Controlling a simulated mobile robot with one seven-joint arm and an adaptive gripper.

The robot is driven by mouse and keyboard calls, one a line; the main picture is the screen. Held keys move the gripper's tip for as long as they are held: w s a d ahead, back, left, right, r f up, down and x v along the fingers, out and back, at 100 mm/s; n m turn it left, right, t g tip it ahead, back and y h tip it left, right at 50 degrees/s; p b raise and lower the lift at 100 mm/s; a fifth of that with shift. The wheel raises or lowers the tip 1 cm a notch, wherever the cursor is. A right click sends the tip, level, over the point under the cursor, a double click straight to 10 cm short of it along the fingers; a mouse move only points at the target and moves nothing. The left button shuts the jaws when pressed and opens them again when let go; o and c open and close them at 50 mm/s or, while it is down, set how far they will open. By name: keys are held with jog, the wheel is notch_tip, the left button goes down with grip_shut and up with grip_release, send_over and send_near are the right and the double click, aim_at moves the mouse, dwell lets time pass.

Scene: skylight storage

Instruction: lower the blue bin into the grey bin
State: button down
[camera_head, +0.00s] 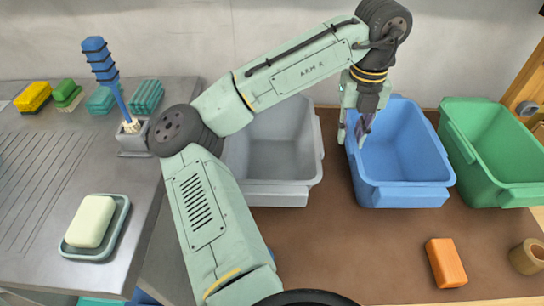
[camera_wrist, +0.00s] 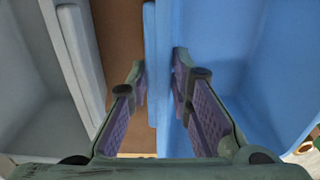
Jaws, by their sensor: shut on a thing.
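The blue bin (camera_head: 408,194) is upright and empty on the right side of the head view, between the grey and green bins. My gripper (camera_head: 357,130) is shut on the blue bin's left wall. In the wrist view, the fingers (camera_wrist: 160,72) straddle that wall, one inside the blue bin (camera_wrist: 250,60) and one outside. I cannot tell whether the bin's base touches the brown surface. The grey bin (camera_head: 275,192) is empty and stands to the left of the blue bin, with a gap between them. My arm hides part of its left side. Its rim (camera_wrist: 80,55) also shows in the wrist view.
A green bin (camera_head: 490,165) stands close on the right. An orange block (camera_head: 446,262) and a tape roll (camera_head: 527,257) lie in front. The grey counter (camera_head: 35,235) at left holds a soap dish (camera_head: 112,245), a brush (camera_head: 105,75) and several sponges.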

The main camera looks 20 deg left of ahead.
jog(key=shift+r+p, duration=1.05)
jog(key=shift+p, duration=0.15)
dwell(0.9)
jog(key=shift+r+p, duration=0.85)
jog(key=shift+p, duration=0.2)
jog(key=shift+r, duration=0.85)
